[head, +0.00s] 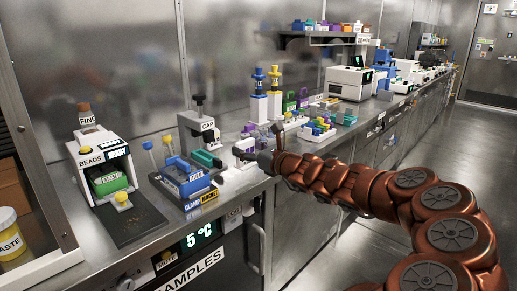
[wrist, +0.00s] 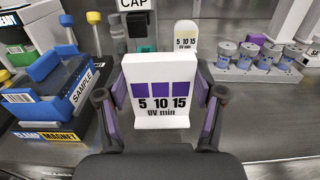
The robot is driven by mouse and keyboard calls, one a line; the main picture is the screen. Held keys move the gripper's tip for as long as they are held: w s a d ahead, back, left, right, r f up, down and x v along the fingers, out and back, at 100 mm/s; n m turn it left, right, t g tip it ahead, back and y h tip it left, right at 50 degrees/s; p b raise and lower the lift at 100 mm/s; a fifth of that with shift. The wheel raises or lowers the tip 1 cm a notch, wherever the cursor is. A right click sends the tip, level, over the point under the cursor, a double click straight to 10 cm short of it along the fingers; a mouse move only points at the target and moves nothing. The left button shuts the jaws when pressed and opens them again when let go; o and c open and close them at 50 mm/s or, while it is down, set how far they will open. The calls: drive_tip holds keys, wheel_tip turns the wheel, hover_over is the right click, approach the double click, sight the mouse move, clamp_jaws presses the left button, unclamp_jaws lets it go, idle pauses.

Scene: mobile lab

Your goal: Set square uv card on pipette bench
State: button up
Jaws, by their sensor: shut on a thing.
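A white square-topped UV card (wrist: 160,72) with purple squares and the print "5 10 15 UV min" stands upright in the middle of the wrist view. My gripper (wrist: 160,103) is shut on it, with one finger at each side edge. I cannot tell whether its foot touches the steel counter. In the head view my gripper (head: 259,146) is over the counter's front edge, right of the CAP device, and largely hides the card. Pipettes with blue and yellow tops (head: 266,90) stand on white stands on the counter behind my gripper.
A second, round-topped UV card (wrist: 186,38) stands just behind. A rack of capped vials (wrist: 262,58) is to the right. The blue sample clamp (wrist: 68,92) is close on the left.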

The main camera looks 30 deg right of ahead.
drive_tip(key=w+d, duration=0.1)
drive_tip(key=d, duration=0.1)
drive_tip(key=w+d, duration=0.1)
drive_tip(key=d, duration=0.1)
drive_tip(key=w+d, duration=0.2)
drive_tip(key=shift+f, duration=0.4)
drive_tip(key=shift+w+d, duration=0.3)
drive_tip(key=shift+d, duration=0.2)
drive_tip(key=shift+f+b, duration=0.75)
drive_tip(key=shift+f, duration=0.95)
drive_tip(key=shift+f, duration=0.15)
drive_tip(key=o, duration=1)
drive_tip(key=shift+o, duration=0.2)
